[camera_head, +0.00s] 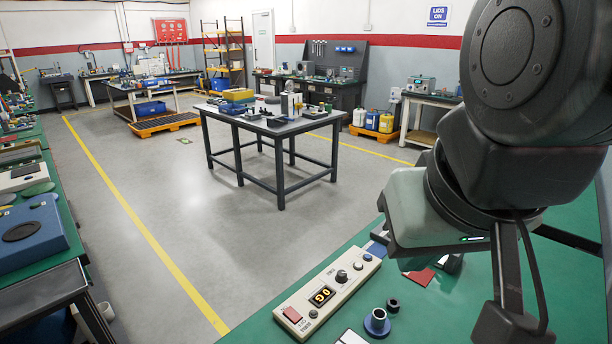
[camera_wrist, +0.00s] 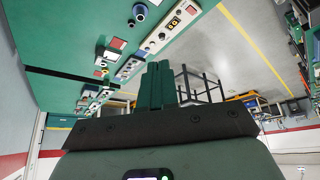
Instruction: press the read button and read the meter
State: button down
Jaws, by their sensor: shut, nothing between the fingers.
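A cream instrument box (camera_head: 316,312) lies on the green bench at the lower middle of the head view. Which control is the read button I cannot tell. In the wrist view the box (camera_wrist: 183,12) is at the top, beyond the fingertips and apart from them. My gripper (camera_wrist: 157,66) is shut and empty, its two green fingers side by side. In the head view my arm hides most of the fingers.
A blue ring-shaped part (camera_head: 377,322) and a small black ring (camera_head: 393,305) stand beside the box. A red card (camera_head: 419,277) lies near my arm. A dark-legged table (camera_head: 272,125) stands beyond open floor.

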jog(key=w+a+m+y, duration=0.3)
jog(key=w+m, duration=0.2)
jog(key=w, duration=0.9)
jog(key=m+t+y, duration=0.1)
jog(key=m+t, duration=0.2)
jog(key=m, duration=1.4)
send_over(369, 258)
notch_tip(369, 258, down, 30)
jog(key=shift+f, duration=0.35)
jog(key=shift+f, duration=4.4)
jog(key=shift+f, duration=0.1)
